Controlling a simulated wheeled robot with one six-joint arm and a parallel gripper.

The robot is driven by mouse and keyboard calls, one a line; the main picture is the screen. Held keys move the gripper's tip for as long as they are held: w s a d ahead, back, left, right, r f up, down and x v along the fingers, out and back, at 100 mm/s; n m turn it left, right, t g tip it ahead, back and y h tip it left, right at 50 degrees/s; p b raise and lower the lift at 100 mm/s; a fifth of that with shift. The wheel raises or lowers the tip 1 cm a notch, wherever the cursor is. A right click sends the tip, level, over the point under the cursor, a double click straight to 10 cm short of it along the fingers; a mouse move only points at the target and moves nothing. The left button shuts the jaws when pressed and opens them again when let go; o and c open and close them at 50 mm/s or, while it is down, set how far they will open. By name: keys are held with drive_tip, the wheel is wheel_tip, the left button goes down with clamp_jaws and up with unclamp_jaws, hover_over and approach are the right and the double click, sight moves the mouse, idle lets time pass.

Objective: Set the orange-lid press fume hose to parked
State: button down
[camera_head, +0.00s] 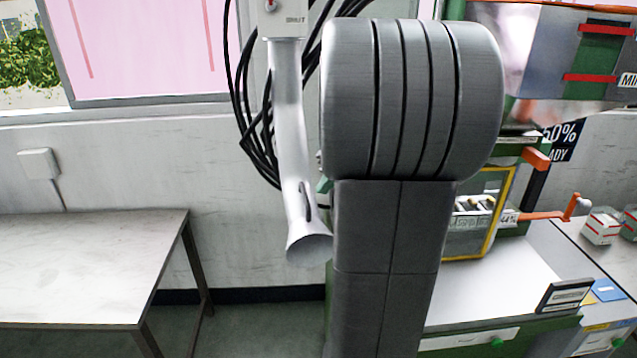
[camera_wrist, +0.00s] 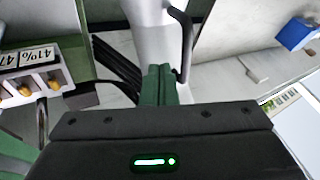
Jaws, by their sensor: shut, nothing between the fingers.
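The fume hose (camera_head: 290,130) is a pale pipe hanging down the wall from a white box, with a flared mouth (camera_head: 309,245) at its lower end. A dark bar handle (camera_head: 306,202) is on its side near the mouth. In the wrist view the hose (camera_wrist: 149,25) is at the top centre, with the black handle (camera_wrist: 186,40) at its right. My gripper (camera_wrist: 159,72) has its green fingers together and empty, in front of the hose and just left of the handle's lower end; contact cannot be told. In the head view my arm hides most of the gripper.
A press with a yellow-framed panel (camera_head: 478,240) and orange handle (camera_head: 545,215) stands at right, partly behind my arm. Black cables (camera_head: 250,140) hang beside the hose. A bare table (camera_head: 80,270) stands at left. White-and-red boxes (camera_head: 602,228) are at far right.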

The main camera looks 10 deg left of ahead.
sight(292, 202)
drive_tip(key=shift+s+a, duration=0.35)
drive_tip(key=shift+a, duration=0.15)
drive_tip(key=shift+s+a+f, duration=0.1)
drive_tip(key=shift+a+f, duration=0.05)
drive_tip(key=shift+a, duration=0.2)
drive_tip(key=shift+s+a+b, duration=0.15)
drive_tip(key=shift+s+a, duration=0.3)
drive_tip(key=shift+a, duration=0.4)
drive_tip(key=shift+s+a+b, duration=0.15)
drive_tip(key=shift+s+a, duration=0.3)
drive_tip(key=shift+a, duration=0.4)
drive_tip(key=shift+d, duration=0.1)
